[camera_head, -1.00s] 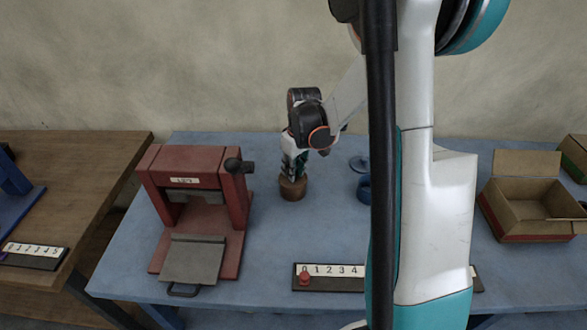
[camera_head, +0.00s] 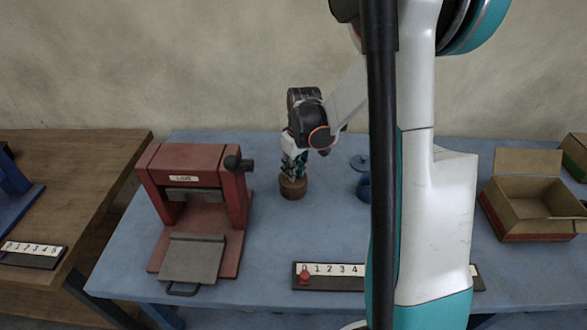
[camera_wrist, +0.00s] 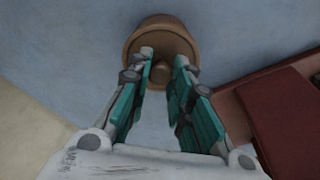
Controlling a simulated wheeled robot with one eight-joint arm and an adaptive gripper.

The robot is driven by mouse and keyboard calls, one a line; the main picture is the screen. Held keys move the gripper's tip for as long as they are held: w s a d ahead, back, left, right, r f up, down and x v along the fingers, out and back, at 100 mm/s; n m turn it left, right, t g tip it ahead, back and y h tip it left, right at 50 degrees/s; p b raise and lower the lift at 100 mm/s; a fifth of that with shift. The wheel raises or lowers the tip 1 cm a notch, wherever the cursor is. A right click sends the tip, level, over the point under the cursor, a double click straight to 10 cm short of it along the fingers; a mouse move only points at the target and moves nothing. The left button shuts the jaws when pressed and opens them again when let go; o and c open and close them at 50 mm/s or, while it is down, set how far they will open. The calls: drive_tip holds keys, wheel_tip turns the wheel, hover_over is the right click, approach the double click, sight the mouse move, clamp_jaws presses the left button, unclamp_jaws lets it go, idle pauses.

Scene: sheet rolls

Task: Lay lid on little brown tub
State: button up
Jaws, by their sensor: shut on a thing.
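The little brown tub (camera_head: 293,190) stands upright on the blue table, right of the red press. In the wrist view its round brown rim (camera_wrist: 132,42) shows at the top. The brown lid (camera_wrist: 160,50) lies at the tub's mouth, with its round knob (camera_wrist: 160,73) between my fingers. My gripper (camera_wrist: 163,62) points down over the tub and is shut on the lid. In the head view, my gripper (camera_head: 293,173) hides part of the lid. I cannot tell whether the lid is fully seated or slightly above the rim.
A red press (camera_head: 190,190) stands close on the left. A blue tub (camera_head: 364,188) and a blue lid (camera_head: 359,162) are to the right, the tub partly behind my arm. A number strip (camera_head: 330,277) lies in front. An open cardboard box (camera_head: 530,208) stands at far right.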

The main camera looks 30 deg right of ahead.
idle(0.3)
drive_tip(key=o, duration=1.4)
drive_tip(key=shift+r, duration=0.1)
drive_tip(key=shift+r+p, duration=2.35)
drive_tip(key=shift+r, duration=1.1)
